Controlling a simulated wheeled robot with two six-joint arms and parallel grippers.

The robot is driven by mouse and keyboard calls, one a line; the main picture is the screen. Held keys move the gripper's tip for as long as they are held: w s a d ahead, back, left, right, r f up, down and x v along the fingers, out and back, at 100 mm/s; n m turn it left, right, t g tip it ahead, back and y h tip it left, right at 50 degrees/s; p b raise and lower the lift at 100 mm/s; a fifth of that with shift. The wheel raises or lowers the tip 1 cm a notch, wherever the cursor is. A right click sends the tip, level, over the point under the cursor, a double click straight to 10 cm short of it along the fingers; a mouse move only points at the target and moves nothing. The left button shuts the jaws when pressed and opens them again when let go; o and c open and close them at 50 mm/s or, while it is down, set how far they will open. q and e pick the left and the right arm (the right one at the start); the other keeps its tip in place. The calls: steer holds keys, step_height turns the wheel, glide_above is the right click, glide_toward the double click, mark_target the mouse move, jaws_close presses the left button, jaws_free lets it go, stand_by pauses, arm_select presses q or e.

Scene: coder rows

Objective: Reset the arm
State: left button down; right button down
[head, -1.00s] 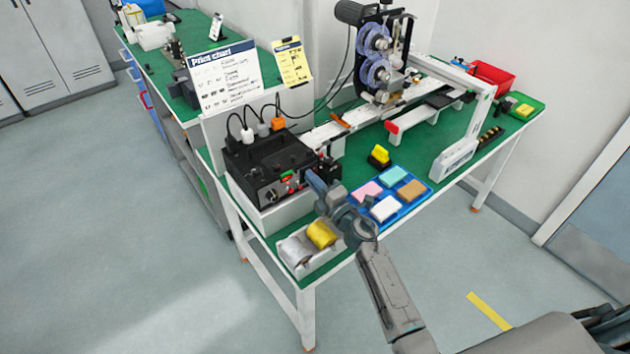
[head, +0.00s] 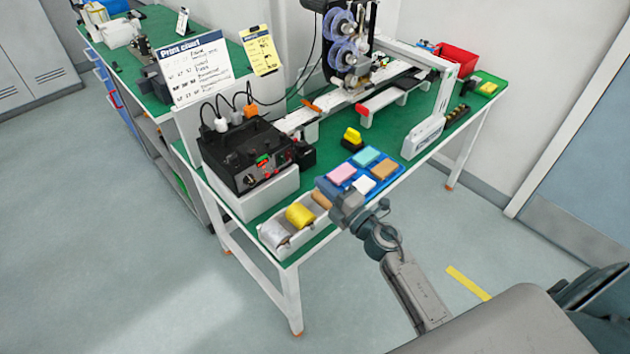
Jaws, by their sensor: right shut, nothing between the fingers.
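My right arm comes in from the lower right in the head view. Its gripper (head: 328,188) is near the front edge of the green-topped table (head: 312,243), between the white tray of rolls and the blue tray of pads. The gripper is shut, with nothing seen in it. It covers part of the blue tray's near corner. My left gripper does not show.
The black control box (head: 245,157) with a red display sits on a white block behind the gripper. A white tray (head: 280,248) holds rolls. The blue tray (head: 388,185) holds coloured pads. A yellow-and-black stamp (head: 352,138) stands behind.

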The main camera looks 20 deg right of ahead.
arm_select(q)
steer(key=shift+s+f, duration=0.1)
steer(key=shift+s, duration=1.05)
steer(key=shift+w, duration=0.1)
